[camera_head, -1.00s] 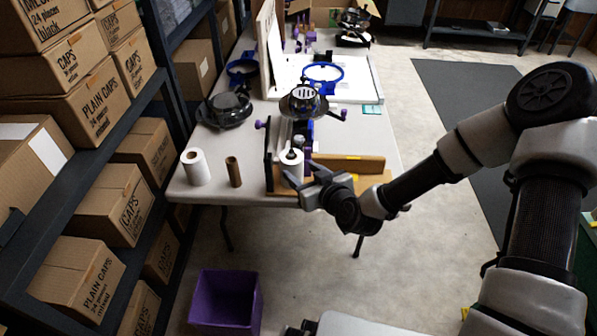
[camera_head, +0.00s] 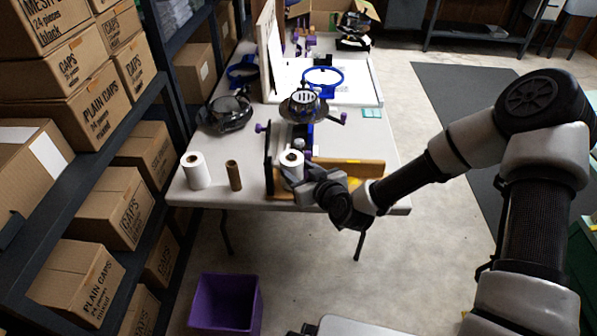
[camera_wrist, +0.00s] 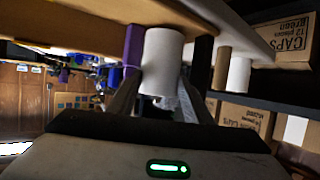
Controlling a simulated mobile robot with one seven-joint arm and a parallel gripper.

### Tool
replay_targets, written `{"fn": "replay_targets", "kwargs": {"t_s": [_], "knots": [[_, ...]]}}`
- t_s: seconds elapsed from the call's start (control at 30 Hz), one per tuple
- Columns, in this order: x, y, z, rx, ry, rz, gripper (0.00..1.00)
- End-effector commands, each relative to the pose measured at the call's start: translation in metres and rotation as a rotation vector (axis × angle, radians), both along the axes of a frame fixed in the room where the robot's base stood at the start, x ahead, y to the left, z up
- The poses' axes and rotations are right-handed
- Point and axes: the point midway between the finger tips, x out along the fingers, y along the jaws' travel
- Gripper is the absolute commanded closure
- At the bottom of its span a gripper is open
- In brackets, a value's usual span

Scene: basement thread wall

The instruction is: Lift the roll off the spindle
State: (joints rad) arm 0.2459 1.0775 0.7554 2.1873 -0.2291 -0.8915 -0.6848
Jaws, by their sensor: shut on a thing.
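The white roll (camera_head: 291,161) stands upright at the front of the wooden fixture on the table, its dark centre hole showing on top. My gripper (camera_head: 294,176) reaches in from the right and is shut on the roll's lower part. In the wrist view, the roll (camera_wrist: 162,58) stands between my two fingers (camera_wrist: 160,98), with ragged white paper at its lower end. The spindle is hidden inside the roll, so I cannot tell how far the roll sits on it.
Another white roll (camera_head: 195,171) and a brown cardboard tube (camera_head: 234,175) stand to the left on the table (camera_head: 210,150). A dark upright (camera_head: 268,160) and a wooden board (camera_head: 350,167) flank the held roll. A purple bin (camera_head: 226,303) is on the floor. Boxes fill the left shelves.

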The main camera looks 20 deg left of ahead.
Motion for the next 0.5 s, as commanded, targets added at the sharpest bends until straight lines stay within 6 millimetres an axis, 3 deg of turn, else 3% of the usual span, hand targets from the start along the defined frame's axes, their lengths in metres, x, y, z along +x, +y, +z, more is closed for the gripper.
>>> {"fn": "replay_targets", "kwargs": {"t_s": [0.5], "knots": [[0.0, 0.0, 0.046, -0.001, -0.002, 0.001, 0.8]]}}
